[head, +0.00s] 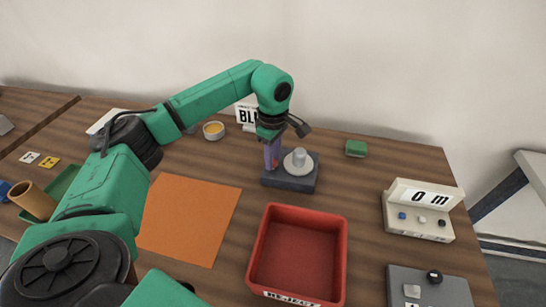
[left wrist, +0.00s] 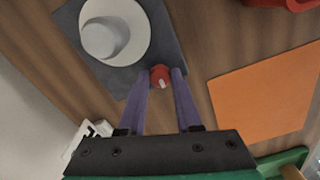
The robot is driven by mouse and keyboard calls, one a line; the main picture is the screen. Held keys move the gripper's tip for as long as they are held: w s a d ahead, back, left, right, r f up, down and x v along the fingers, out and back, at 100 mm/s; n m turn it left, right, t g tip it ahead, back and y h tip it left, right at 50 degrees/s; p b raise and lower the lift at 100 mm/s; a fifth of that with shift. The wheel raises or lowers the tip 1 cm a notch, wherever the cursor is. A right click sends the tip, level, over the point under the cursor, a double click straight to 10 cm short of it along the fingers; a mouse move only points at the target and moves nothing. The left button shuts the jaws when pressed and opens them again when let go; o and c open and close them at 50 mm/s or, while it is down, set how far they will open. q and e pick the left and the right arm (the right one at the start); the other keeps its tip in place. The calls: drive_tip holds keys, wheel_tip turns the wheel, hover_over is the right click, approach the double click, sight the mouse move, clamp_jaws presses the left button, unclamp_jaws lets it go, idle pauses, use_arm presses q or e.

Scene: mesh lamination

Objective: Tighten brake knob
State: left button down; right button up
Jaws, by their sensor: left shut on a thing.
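The brake knob (left wrist: 160,77) is a small red knob with a pale mark, at the edge of a dark grey base (left wrist: 82,62). The base carries a white disc (left wrist: 137,23) with a grey cylinder (left wrist: 103,40) on it. In the head view the base (head: 290,185) stands in the middle of the table. My left gripper (head: 271,156) points down at the base's left side. Its purple fingers (left wrist: 161,73) are shut on the knob, one on each side, in the left wrist view. The fingers mostly hide the knob in the head view. My right gripper is not in view.
A red REJECT tray (head: 340,262) stands in front of the base, with an orange sheet (head: 190,220) to its left. A meter reading "0 m" (head: 424,205) and a grey control box (head: 450,293) are at the right. A green block (head: 356,148) lies behind; bare table surrounds it.

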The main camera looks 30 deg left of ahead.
use_arm(q)
drive_tip(key=shift+r, duration=0.1)
drive_tip(key=c, duration=0.6)
unclamp_jaws()
wheel_tip(320, 180, up, 14)
drive_tip(key=shift+r, duration=0.25)
